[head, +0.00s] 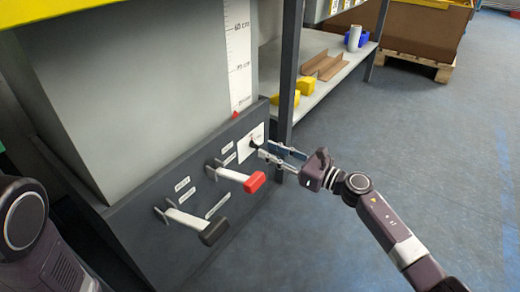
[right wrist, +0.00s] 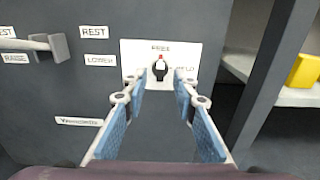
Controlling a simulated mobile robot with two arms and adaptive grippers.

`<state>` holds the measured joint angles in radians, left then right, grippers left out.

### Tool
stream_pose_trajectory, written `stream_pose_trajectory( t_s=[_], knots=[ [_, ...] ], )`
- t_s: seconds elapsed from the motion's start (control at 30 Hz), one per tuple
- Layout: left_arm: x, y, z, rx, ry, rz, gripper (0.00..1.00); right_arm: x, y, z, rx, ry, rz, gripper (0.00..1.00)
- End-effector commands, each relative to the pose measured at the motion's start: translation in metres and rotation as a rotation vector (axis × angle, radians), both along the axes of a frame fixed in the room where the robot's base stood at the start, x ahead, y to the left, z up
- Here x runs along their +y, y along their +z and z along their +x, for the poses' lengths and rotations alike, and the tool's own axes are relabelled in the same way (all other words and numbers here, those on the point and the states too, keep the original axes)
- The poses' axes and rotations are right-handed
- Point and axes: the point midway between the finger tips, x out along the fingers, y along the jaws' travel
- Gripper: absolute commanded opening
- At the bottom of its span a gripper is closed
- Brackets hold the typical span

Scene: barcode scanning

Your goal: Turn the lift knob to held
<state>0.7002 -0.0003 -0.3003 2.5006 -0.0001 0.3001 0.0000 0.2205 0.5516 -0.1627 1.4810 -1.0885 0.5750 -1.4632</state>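The lift knob (right wrist: 160,68) is small and black with a red mark. It sits on a white plate (right wrist: 132,54) with FREE printed above it and HELD at its right. The red mark points up, toward FREE. In the head view the knob (head: 255,142) is small and partly hidden by my fingers. My right gripper (head: 266,150) is at the panel in front of the knob. In the right wrist view its two blue-padded fingers (right wrist: 161,82) are apart, one on each side of the knob; I cannot tell if they touch it. My left gripper is out of view.
A red-handled lever (head: 254,182) and a black-handled lever (head: 214,231) stick out from the dark panel (head: 140,243), left of the knob. A grey post (head: 289,75) and a shelf (head: 318,88) with yellow items stand to the right. The floor (head: 350,150) there is open.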

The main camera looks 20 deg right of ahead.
Motion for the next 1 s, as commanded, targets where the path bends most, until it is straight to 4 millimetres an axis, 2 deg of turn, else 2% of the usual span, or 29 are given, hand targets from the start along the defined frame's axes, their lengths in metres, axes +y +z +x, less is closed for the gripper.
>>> stream_pose_trajectory(
  t_s=[0.03,0.2,0.57,0.6,0.83,1.0],
  knots=[
    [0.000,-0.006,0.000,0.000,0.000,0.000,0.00,0.005,-0.002,0.007,-0.003,0.000,-0.001,0.26],
    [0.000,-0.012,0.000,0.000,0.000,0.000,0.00,0.017,-0.001,0.022,-0.001,0.000,-0.002,0.26],
    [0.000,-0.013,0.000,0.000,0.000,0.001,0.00,0.021,0.000,0.028,-0.001,-0.001,-0.001,0.26],
    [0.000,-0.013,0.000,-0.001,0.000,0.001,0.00,0.021,0.000,0.027,-0.001,-0.001,-0.001,0.25],
    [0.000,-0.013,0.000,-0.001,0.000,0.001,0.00,0.021,0.000,0.027,-0.001,-0.001,-0.001,0.00],
    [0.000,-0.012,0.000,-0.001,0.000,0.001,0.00,0.021,0.001,0.027,0.002,-0.001,0.002,0.00]
  ],
)
